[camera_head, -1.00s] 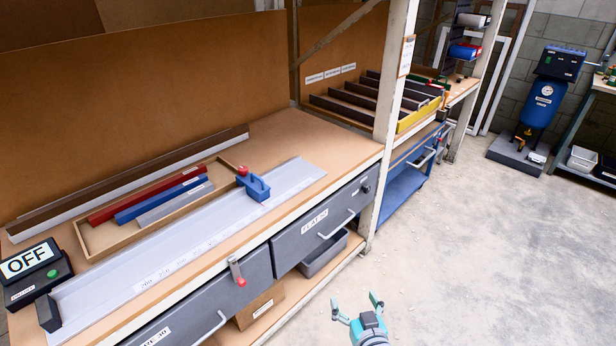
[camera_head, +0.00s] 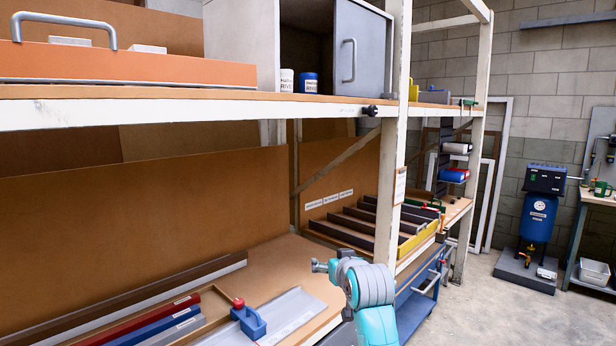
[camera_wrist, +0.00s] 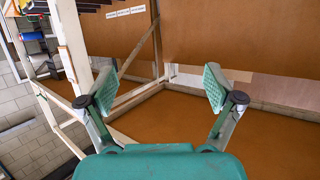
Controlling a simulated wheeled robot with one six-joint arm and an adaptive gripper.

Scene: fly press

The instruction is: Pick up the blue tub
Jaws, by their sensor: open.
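The blue tub (camera_head: 309,82) is a small round container with a white label. It stands upright on the upper shelf, at the open front of a grey cabinet (camera_head: 240,45), just right of a similar white tub (camera_head: 286,80). My gripper (camera_wrist: 160,90) is open in the wrist view, its two fingers wide apart with nothing between them. In the head view my arm rises in front of the bench, below the upper shelf and the blue tub; the fingers are hard to make out there. The tub does not show in the wrist view.
The upper shelf's front edge (camera_head: 180,110) lies above my arm. A white upright post (camera_head: 392,150) stands right of the cabinet. The cabinet's grey door (camera_head: 360,45) is open on the right. An orange case (camera_head: 120,62) is at left. Open floor (camera_head: 470,310) lies at right.

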